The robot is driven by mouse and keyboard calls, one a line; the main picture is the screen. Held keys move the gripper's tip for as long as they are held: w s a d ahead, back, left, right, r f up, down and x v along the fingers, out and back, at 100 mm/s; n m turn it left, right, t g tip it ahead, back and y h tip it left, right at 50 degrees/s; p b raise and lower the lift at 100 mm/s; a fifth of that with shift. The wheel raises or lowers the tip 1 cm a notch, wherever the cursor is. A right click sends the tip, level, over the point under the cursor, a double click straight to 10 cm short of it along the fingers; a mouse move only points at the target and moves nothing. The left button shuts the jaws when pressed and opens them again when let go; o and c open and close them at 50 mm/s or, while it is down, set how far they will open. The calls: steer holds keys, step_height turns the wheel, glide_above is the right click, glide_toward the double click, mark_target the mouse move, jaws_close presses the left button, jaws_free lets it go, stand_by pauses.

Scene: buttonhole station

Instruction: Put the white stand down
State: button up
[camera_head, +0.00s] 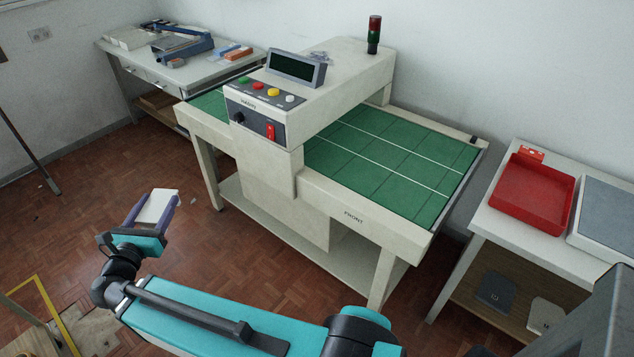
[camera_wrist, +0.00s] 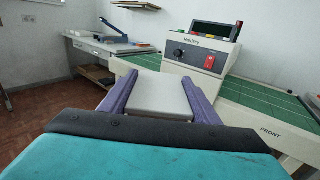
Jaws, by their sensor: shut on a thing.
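The white stand (camera_head: 158,206) is a flat, pale block between the two purple fingers of my gripper (camera_head: 152,206). My gripper is shut on it and holds it in the air over the wooden floor, to the left of the machine. In the wrist view the stand (camera_wrist: 161,95) shows its flat pale face between the fingers of my gripper (camera_wrist: 162,92). Its underside is hidden.
A cream machine (camera_head: 325,85) with a green gridded bed (camera_head: 390,160) stands in the middle. A side table (camera_head: 190,70) with tools is at the back left. A right table (camera_head: 500,228) holds a red tray (camera_head: 533,190) and a grey-topped box (camera_head: 610,215). A yellow frame (camera_head: 45,300) is at the lower left.

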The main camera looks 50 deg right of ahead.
steer(key=shift+s, duration=0.4)
